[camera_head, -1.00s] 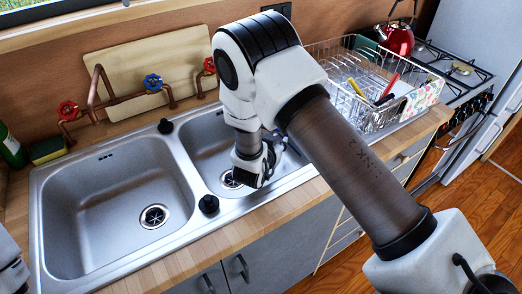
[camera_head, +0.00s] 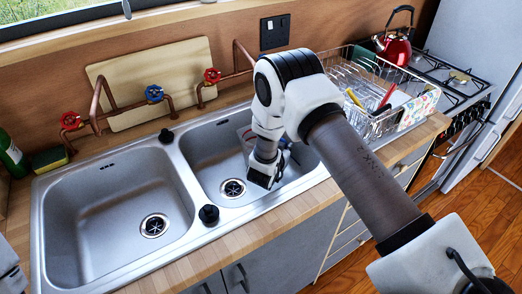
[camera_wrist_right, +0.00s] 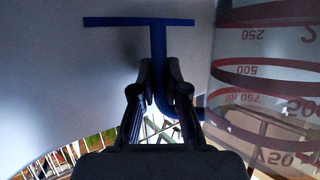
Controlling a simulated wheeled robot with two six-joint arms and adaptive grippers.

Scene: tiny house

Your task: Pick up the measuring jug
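The measuring jug (camera_wrist_right: 262,100) is clear with red volume marks that show upside down at the right of the right wrist view. A blue bar that looks like its handle (camera_wrist_right: 158,45) runs down and bends towards the clear wall. My right gripper (camera_wrist_right: 159,72) has its fingers close together with the blue bar between their tips. In the head view my right gripper (camera_head: 264,172) is low in the right sink basin. My arm hides most of the jug there; only small red and blue bits show near the gripper.
The double sink has an empty left basin (camera_head: 110,210) and a divider with a black knob (camera_head: 208,214). Copper pipes with red and blue taps (camera_head: 154,94) stand behind it. A dish rack (camera_head: 372,75) is right of the sink, with a red kettle (camera_head: 396,48) beyond.

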